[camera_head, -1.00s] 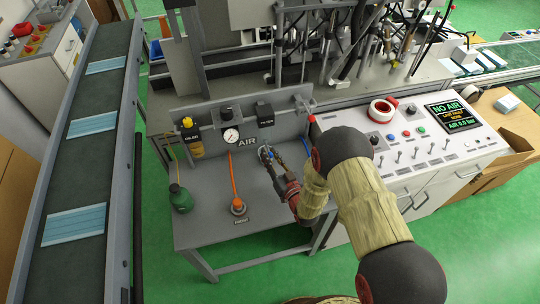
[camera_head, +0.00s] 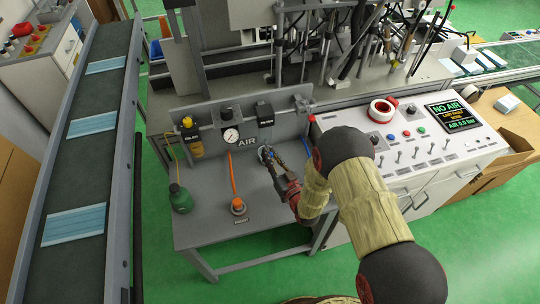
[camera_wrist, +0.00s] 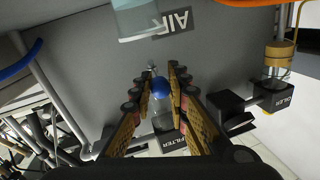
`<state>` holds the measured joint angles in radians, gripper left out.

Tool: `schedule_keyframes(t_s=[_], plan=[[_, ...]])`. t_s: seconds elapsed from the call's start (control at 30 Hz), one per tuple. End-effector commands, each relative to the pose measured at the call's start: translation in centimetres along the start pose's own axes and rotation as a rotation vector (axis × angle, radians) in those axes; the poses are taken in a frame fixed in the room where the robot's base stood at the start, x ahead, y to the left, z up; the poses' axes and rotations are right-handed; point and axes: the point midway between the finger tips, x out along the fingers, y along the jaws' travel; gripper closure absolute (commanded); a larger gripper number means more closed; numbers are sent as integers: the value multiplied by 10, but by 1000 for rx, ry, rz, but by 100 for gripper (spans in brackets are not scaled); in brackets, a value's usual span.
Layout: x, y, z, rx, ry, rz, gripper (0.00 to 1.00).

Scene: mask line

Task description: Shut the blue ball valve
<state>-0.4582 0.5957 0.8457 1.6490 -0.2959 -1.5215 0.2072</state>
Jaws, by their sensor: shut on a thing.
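The blue ball valve's round blue part (camera_wrist: 160,87) shows between my fingers in the wrist view. A grey metal piece lies just behind it. My gripper (camera_wrist: 162,72) is shut on the blue valve, with one finger on each side. In the head view my gripper (camera_head: 268,155) is at the air panel (camera_head: 210,154), right of the AIR label, and hides most of the valve. I cannot tell the handle's exact angle.
A pressure gauge (camera_head: 231,135), a filter (camera_head: 265,115) and an oiler (camera_head: 191,140) sit on the panel. The display (camera_head: 451,115) reads NO AIR.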

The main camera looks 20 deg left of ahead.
Motion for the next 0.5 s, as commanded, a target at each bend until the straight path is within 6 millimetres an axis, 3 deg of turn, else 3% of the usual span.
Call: schedule_keyframes(t_s=[0.5], plan=[[2,22,-5,-2,-44,-268,100]])
